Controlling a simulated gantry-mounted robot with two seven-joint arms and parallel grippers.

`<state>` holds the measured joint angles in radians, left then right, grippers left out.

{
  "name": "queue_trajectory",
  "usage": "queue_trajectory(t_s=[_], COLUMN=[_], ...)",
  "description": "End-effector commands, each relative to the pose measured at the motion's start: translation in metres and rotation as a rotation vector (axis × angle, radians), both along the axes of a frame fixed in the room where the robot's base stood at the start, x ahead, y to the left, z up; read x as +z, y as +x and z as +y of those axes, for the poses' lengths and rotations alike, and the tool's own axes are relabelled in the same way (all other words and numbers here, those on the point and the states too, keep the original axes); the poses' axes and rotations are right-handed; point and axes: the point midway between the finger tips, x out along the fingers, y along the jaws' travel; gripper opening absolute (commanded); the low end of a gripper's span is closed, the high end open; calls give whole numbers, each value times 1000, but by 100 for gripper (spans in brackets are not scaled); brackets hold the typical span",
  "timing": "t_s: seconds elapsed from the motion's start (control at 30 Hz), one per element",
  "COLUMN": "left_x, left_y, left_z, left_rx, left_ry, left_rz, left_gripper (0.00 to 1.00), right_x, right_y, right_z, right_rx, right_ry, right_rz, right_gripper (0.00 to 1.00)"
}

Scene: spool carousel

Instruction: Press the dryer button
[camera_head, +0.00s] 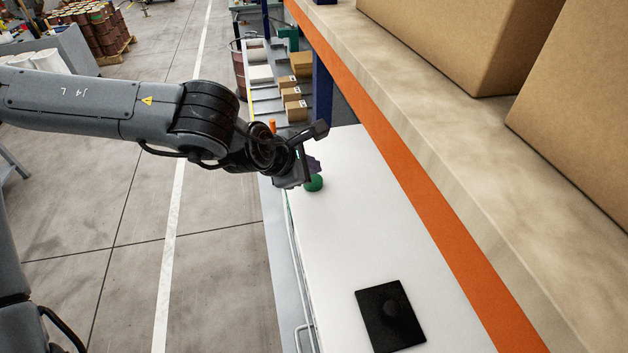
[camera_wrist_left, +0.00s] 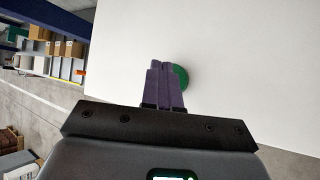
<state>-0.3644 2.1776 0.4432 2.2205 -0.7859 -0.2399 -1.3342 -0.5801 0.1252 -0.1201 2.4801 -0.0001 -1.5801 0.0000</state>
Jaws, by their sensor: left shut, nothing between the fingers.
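A round green button (camera_head: 314,183) sits on the white surface (camera_head: 370,220), near its left edge in the head view. My left gripper (camera_head: 312,166) is over the button and partly covers it. In the left wrist view the purple fingers of the left gripper (camera_wrist_left: 166,66) are together with nothing between them. The green button (camera_wrist_left: 181,78) shows there just right of the fingertips, partly hidden behind them. I cannot tell whether the fingers touch it. My right gripper is not in view.
A black flat pad (camera_head: 390,315) lies on the white surface toward the front. An orange-edged shelf (camera_head: 400,170) with cardboard boxes (camera_head: 440,40) overhangs the right side. Small boxes (camera_head: 295,105) stand on a rack behind. The white surface between button and pad is clear.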

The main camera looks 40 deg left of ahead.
Motion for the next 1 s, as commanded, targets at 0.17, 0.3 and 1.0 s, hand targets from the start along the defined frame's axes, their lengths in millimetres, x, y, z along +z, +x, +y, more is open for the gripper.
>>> queue_trajectory(t_s=[0.17, 0.3, 1.0], left_x=[0, 6, 60], left_y=[0, 0, 0], left_z=[0, 0, 0], left_rx=[0, 0, 1], left_ry=[0, 0, 0], left_rz=[0, -1, -1], left_gripper=[0, 0, 0], right_x=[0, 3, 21], right_y=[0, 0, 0], right_z=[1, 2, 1], right_rx=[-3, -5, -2], right_ry=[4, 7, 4], right_rz=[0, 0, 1], right_gripper=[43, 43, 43])
